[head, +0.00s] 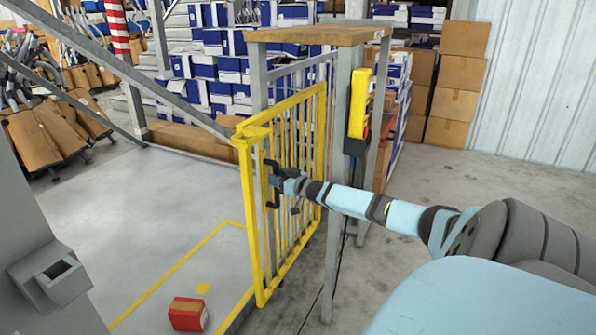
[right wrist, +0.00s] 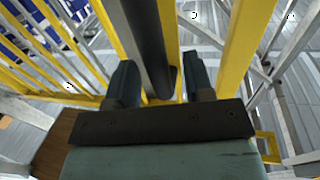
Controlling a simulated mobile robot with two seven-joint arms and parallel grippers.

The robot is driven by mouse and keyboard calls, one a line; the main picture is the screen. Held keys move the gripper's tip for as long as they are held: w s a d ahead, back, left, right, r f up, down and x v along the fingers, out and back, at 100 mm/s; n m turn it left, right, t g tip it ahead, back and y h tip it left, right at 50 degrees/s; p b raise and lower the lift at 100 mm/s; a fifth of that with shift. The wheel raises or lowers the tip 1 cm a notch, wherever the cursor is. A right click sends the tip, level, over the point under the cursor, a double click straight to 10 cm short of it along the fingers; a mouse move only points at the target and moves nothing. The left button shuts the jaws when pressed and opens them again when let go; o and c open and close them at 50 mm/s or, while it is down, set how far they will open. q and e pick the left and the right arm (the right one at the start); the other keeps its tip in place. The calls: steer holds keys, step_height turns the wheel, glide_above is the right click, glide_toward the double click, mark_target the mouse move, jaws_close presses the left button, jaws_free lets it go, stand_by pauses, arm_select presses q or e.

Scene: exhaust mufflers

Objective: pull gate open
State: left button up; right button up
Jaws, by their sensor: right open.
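The yellow barred gate (head: 248,215) stands upright in the middle of the head view, beside a grey metal post. I cannot tell whether it is latched. My right gripper (head: 272,182) is at the gate's near side, at about mid height. In the right wrist view my right gripper (right wrist: 157,78) has its two fingers apart. A dark bar (right wrist: 146,40), which looks like the gate's handle, runs between them. The fingers are around it, with a visible gap on the right side. Yellow gate bars (right wrist: 247,45) show on both sides. My left gripper is out of view.
A grey post (head: 338,200) with a wooden top (head: 315,35) stands close to my right arm. A yellow and black device (head: 358,105) hangs on the frame. A red box (head: 187,314) lies on the floor left of the gate. The grey floor (head: 160,215) there is mostly clear.

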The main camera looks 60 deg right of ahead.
arm_select(q)
steer(key=p, duration=0.1)
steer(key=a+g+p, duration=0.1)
steer(key=p, duration=0.1)
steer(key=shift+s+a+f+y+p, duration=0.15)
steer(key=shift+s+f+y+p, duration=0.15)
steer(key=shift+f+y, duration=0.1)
arm_select(e)
steer(key=s, duration=1.2)
steer(key=shift+a, duration=0.35)
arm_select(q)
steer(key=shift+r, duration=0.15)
arm_select(e)
steer(key=shift+s, duration=0.1)
